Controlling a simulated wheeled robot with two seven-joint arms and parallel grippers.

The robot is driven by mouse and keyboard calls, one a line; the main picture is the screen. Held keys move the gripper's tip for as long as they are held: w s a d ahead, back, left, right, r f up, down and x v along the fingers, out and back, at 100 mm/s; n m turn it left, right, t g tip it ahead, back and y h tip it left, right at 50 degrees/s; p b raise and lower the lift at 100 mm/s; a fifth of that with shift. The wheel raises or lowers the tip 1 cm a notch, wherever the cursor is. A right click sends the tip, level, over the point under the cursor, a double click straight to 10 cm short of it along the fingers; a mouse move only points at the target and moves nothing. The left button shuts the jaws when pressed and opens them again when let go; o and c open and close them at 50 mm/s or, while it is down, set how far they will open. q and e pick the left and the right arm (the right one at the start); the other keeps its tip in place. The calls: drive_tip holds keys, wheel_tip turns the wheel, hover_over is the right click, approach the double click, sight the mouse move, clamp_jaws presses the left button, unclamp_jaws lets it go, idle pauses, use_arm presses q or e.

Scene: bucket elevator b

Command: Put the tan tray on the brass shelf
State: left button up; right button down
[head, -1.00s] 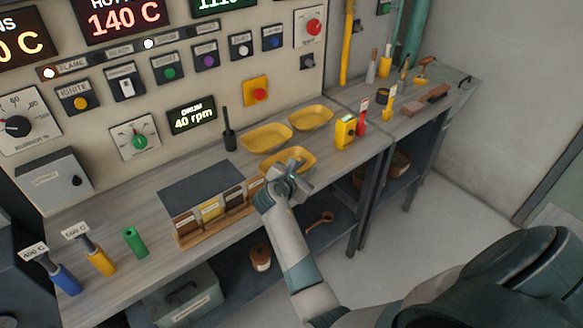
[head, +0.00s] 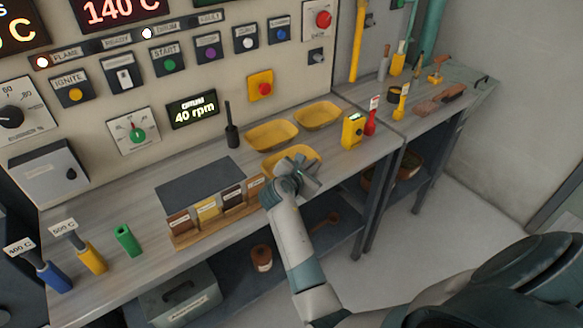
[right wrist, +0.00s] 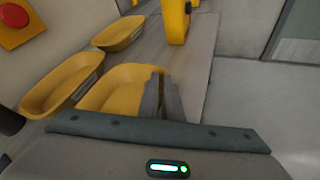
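Three similar yellow-tan trays stand on the bench: a front tray (head: 305,155), a back left tray (head: 271,135) and a back right tray (head: 317,115). I cannot tell by colour which is the tan tray. My right gripper (head: 308,176) is at the near edge of the front tray. In the right wrist view its fingers (right wrist: 163,98) are close together at the right rim of the front tray (right wrist: 115,88). Whether they grip the rim is unclear. I cannot make out a brass shelf. My left gripper is out of view.
A wooden rack (head: 182,241) of labelled samples and a dark mat (head: 200,183) lie left of the gripper. A yellow device (head: 352,131) and a red-handled tool (head: 371,120) stand right of the trays. The control panel (head: 215,75) rises behind.

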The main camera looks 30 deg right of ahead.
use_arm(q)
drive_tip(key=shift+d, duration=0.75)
use_arm(e)
drive_tip(key=shift+r, duration=0.1)
